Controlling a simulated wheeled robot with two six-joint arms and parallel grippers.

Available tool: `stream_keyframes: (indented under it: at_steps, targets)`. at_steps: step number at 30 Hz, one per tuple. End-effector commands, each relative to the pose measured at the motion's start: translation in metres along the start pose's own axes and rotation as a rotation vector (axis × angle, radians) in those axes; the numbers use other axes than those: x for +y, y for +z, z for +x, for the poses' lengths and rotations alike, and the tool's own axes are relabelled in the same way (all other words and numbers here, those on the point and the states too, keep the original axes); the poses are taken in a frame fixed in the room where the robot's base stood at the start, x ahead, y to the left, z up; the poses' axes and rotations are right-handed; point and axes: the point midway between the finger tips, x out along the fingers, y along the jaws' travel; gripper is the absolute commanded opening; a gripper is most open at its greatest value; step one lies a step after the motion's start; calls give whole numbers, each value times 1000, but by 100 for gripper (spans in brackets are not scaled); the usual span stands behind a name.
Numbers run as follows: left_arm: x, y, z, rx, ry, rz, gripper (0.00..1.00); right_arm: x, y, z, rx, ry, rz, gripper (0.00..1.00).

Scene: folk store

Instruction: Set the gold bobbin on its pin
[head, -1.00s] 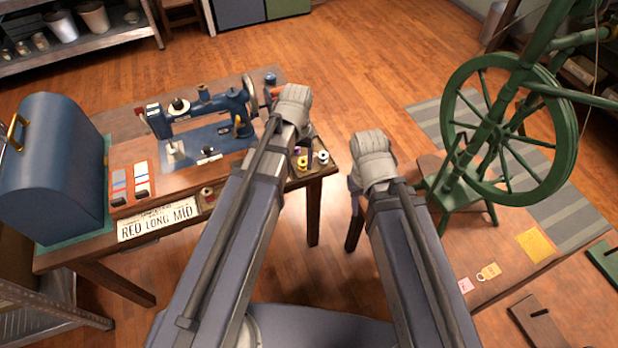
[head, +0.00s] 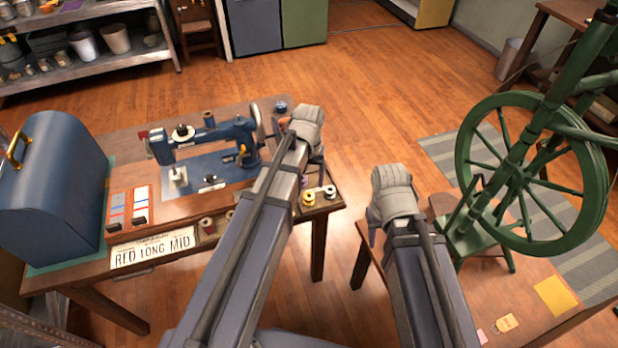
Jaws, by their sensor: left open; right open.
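A yellow-gold bobbin (head: 308,198) sits in a shallow tray (head: 322,208) at the table's front right corner, beside a white bobbin (head: 330,191). A small purple one (head: 304,181) is just behind, partly covered by my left arm. I cannot make out an empty pin. My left gripper (head: 306,128) is over the table's right end, behind the bobbins and right of the sewing machine; its fingers are mostly hidden by its wrist. It is open. My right gripper (head: 390,190) is open in the gap between the two tables, with its fingers mostly hidden.
A green spinning wheel (head: 530,170) stands on the right table (head: 520,280). Floor shows between the tables.

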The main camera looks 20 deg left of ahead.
Motion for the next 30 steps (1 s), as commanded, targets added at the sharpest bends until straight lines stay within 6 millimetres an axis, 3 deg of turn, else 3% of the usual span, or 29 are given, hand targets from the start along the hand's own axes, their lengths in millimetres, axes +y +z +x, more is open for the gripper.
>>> stream_keyframes:
  at_steps: [1,18,30]
  targets:
    - [0,0,10,0,0,0,72,-1,-1,10,0,0,0,45]
    - [0,0,64,0,0,0,72,-6,-4,64,0,0,-1,45]
    - [0,0,75,0,0,0,72,-7,-4,75,0,0,-1,45]
